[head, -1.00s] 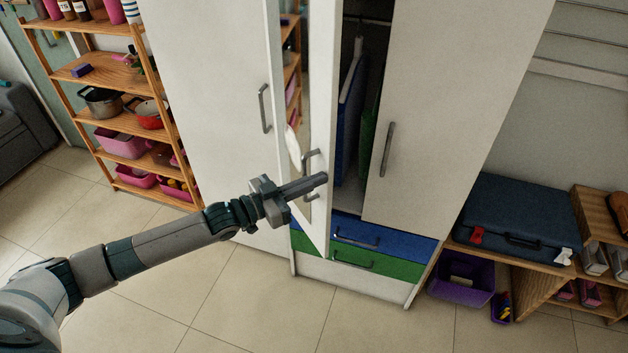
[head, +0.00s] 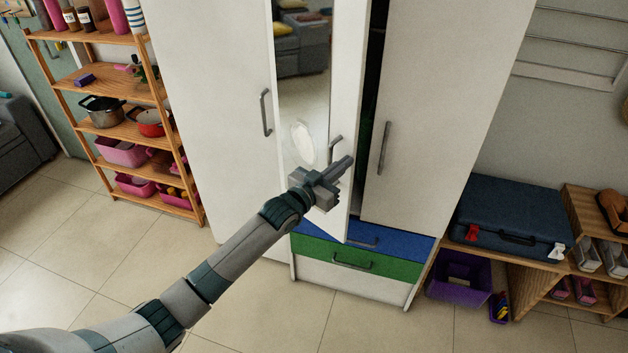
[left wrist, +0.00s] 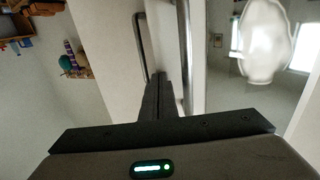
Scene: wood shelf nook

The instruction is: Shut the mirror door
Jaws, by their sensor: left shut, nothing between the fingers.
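The mirror door (head: 347,88) is the narrow middle door of the white wardrobe, with a tall mirror (head: 305,100) on its face. It stands partly open, with a narrow dark gap between its free edge and the right door. Its grey handle (head: 335,150) is near the free edge. My left gripper (head: 347,163) is shut and empty, in front of the door's lower part by the handle. In the left wrist view its fingers (left wrist: 158,92) point along the door between a bar handle (left wrist: 141,45) and the mirror (left wrist: 235,75). I cannot tell whether they touch the door. My right gripper is not in view.
The left door (head: 215,80) and right door (head: 430,100) are closed. Blue (head: 400,247) and green drawers (head: 390,268) sit below. A wooden shelf (head: 75,85) stands left, a suitcase (head: 490,205) on a bench right. The floor in front is clear.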

